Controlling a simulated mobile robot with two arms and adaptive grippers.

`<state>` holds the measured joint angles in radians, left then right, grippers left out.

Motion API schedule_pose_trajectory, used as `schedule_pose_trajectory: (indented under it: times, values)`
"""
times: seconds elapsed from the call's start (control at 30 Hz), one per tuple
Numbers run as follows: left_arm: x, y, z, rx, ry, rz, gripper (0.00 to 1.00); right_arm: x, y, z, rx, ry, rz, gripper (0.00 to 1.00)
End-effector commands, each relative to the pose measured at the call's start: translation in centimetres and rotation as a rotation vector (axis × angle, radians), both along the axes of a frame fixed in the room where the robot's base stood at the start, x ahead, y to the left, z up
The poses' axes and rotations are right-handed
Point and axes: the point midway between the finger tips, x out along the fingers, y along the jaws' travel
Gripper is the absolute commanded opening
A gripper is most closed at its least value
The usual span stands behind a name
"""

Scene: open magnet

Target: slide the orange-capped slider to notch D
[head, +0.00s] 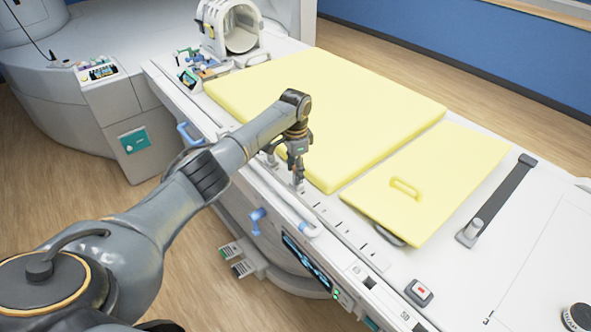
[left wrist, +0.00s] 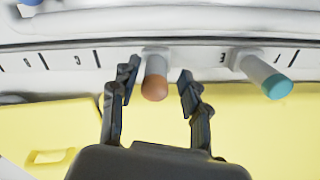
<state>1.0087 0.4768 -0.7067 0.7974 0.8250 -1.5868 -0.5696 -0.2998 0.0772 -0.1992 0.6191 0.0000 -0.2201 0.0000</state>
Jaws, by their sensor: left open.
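The orange-capped slider (left wrist: 154,80) is a grey post with a round orange end, on the marked rail (left wrist: 110,57) along the couch edge. In the left wrist view it stands between the fingers of my left gripper (left wrist: 155,92), which is open and apart from it on both sides. In the head view my left gripper (head: 298,178) points down at the rail and mostly hides the slider. Small letters and tick marks line the rail; they are hard to read, and those behind the slider are hidden. My right gripper is not in view.
A teal-capped slider (left wrist: 273,82) stands to the right on the same rail. Yellow pads (head: 330,100) lie beside the rail, one with a handle (head: 405,188). A blue-ended handle (head: 258,215) sticks out on the couch side. The rail left of the orange-capped slider looks clear.

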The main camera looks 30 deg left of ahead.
Motion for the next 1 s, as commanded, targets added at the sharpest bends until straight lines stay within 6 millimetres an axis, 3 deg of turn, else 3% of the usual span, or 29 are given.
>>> schedule_pose_trajectory:
  times: [0.17, 0.63, 0.8, 1.0]
  values:
    - [0.1, -0.1, 1.2, -0.002, -0.002, -0.001, 0.46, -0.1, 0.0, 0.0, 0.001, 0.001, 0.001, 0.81]
    - [0.1, 0.1, 10.3, -0.001, -0.003, 0.001, 0.46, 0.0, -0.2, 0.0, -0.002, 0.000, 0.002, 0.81]
    - [0.1, 0.1, 11.7, 0.000, 0.000, 0.001, 0.46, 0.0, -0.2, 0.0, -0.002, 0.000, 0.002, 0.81]
    - [0.1, 0.1, 12.0, -0.001, 0.001, 0.001, 0.46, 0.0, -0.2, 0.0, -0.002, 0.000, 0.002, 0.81]
